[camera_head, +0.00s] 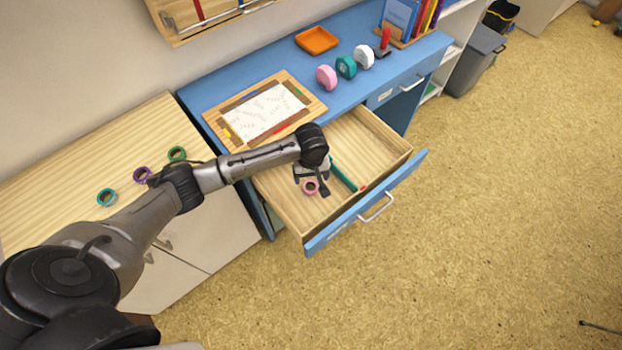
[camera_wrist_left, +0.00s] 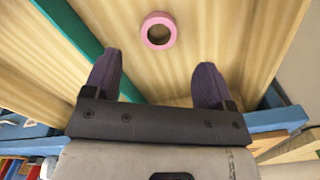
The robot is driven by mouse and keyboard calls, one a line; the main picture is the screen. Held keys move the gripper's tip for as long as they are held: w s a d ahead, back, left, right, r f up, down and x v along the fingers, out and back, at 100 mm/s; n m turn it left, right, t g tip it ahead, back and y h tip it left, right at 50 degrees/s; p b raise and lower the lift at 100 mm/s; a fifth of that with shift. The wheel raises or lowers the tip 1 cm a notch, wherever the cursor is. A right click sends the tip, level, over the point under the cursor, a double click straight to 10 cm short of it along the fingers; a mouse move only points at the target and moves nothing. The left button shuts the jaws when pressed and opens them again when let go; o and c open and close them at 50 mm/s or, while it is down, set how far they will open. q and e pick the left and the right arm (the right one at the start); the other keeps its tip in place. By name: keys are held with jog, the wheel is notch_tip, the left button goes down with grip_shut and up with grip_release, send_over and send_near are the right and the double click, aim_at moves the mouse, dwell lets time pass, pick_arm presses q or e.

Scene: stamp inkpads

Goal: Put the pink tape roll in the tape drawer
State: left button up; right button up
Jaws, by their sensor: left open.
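The pink tape roll (camera_head: 310,187) is in the open drawer (camera_head: 379,136), in the compartment left of the teal divider (camera_head: 342,172). It also shows in the left wrist view (camera_wrist_left: 147,36), apparently flat on the wooden drawer bottom, just beyond the fingertips. My left gripper (camera_head: 311,182) is open and empty above that compartment, pointing down near the roll. In the left wrist view its two dark fingers (camera_wrist_left: 159,62) are spread wide with nothing between them. The contact between roll and drawer bottom is partly hard to judge. My right gripper is not in view.
Teal (camera_head: 107,197), purple (camera_head: 142,174) and green (camera_head: 177,153) tape rolls lie on the wooden cabinet top. The blue desk holds a framed paper board (camera_head: 262,112), an orange tray (camera_head: 316,40) and pink (camera_head: 326,76), teal and white round pieces. The drawer's right compartment looks empty.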

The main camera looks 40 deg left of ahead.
pick_arm(q)
jog(key=shift+r+p, duration=0.45)
jog(key=shift+r, duration=1.6)
